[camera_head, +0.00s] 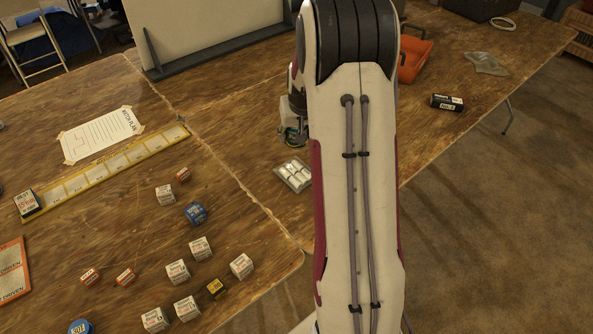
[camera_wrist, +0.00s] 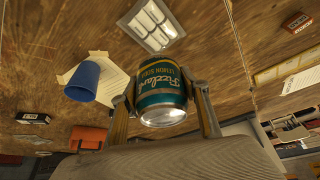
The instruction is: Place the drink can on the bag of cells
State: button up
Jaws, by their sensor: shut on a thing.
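The drink can (camera_wrist: 163,88) is teal with yellow bands and a silver end. It sits between the two fingers of my gripper (camera_wrist: 165,93) in the wrist view, and the gripper is shut on it. In the head view the bag (camera_head: 294,174) lies just left of my arm. I cannot tell the height of the can above the table.
A blue cup (camera_wrist: 83,80) stands near the can in the wrist view. Several small boxes lie on the left table. Wood around the bag is clear.

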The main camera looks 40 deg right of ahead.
jog(key=shift+s+a, duration=0.15)
jog(key=shift+s, duration=0.1)
jog(key=shift+f, duration=0.15)
send_near(295, 166)
jog(key=shift+w+d+f, duration=0.5)
jog(key=shift+w+d, duration=0.05)
jog(key=shift+w, duration=0.25)
jog(key=shift+f, duration=1.9)
jog(key=shift+f, duration=0.1)
jog(key=o, duration=1.3)
